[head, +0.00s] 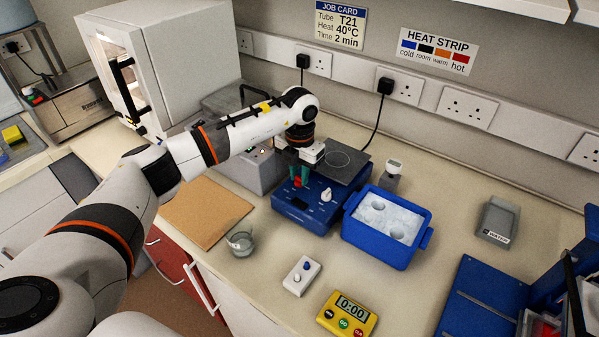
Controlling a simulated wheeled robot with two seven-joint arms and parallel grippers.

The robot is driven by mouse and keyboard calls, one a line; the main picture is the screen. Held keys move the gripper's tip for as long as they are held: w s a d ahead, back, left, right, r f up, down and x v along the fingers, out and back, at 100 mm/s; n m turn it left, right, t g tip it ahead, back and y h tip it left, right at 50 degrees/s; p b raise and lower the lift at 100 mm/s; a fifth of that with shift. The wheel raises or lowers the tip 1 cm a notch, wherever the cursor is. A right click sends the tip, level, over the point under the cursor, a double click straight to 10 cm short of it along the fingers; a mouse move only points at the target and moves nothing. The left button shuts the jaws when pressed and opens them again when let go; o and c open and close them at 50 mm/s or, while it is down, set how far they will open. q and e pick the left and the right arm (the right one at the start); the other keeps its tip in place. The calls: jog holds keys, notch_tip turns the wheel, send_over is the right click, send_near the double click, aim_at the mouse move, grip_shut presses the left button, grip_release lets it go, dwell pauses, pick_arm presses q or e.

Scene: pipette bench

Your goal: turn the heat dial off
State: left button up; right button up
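The blue hotplate unit (312,213) stands mid-bench with a dark square plate (343,162) on top and a small display on its front left. A white dial (326,195) is on the right of its front. A red knob-like part (297,182) shows to the left of it, between the teal fingertips of my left gripper (299,175). The fingertips point down, one on each side of the red part. I cannot tell whether they touch it or how far they are shut. My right gripper is not in view.
A blue ice tub (380,252) stands close right of the hotplate. A brown board (205,212) lies left. Bench between tub and grey box (498,220) is clear.

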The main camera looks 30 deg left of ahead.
pick_arm(q)
grip_shut()
jog(key=shift+n, duration=0.4)
jog(key=n, duration=0.3)
jog(key=shift+b, duration=0.3)
jog(key=n, duration=0.9)
jog(key=shift+n, duration=0.4)
jog(key=n, duration=0.4)
jog(key=shift+r, duration=0.1)
jog(key=shift+n, duration=0.3)
